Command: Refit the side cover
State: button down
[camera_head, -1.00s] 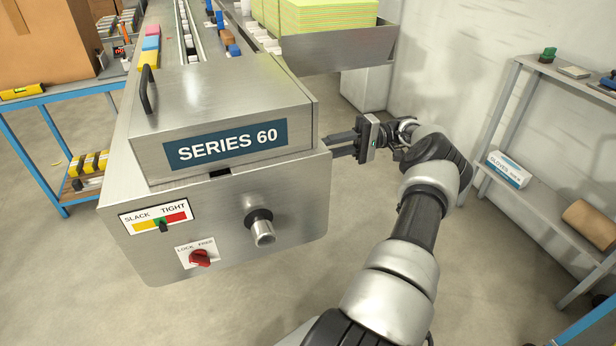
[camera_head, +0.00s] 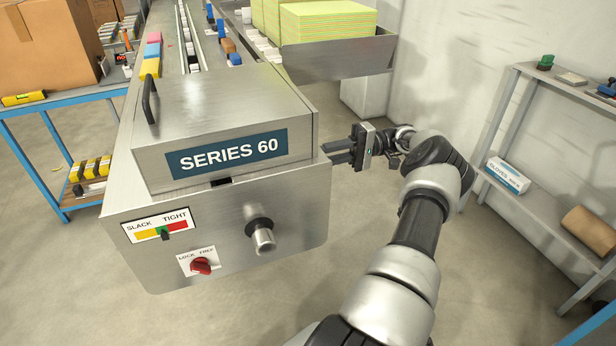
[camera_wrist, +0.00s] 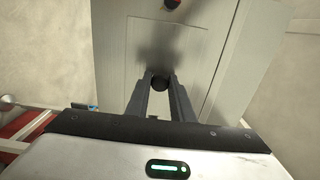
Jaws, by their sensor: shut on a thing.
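The SERIES 60 machine (camera_head: 290,215) stands in front of me with a steel housing. My gripper (camera_head: 326,151) is at its right side, with its fingers pointing at that side. In the wrist view, a grey flat panel (camera_wrist: 185,45), which looks like the side cover, fills the middle. A dark round knob (camera_wrist: 159,84) on it sits between my fingertips (camera_wrist: 159,78), and the gripper is shut on this knob. The panel's face is hidden in the head view. Whether the panel is seated flush cannot be told.
The machine front has a red LOCK/FREE knob (camera_head: 201,266), a SLACK/TIGHT gauge (camera_head: 165,232) and a steel knob (camera_head: 262,235). A tray (camera_head: 340,60) with a yellow-green stack juts out above my gripper. A shelf (camera_head: 525,145) stands right; a blue-framed bench (camera_head: 60,103) stands left.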

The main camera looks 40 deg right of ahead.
jog(key=shift+w+a, duration=0.15)
jog(key=shift+a, duration=0.3)
dwell(0.6)
jog(key=c, duration=1.5)
grip_release()
jog(key=shift+o, duration=0.2)
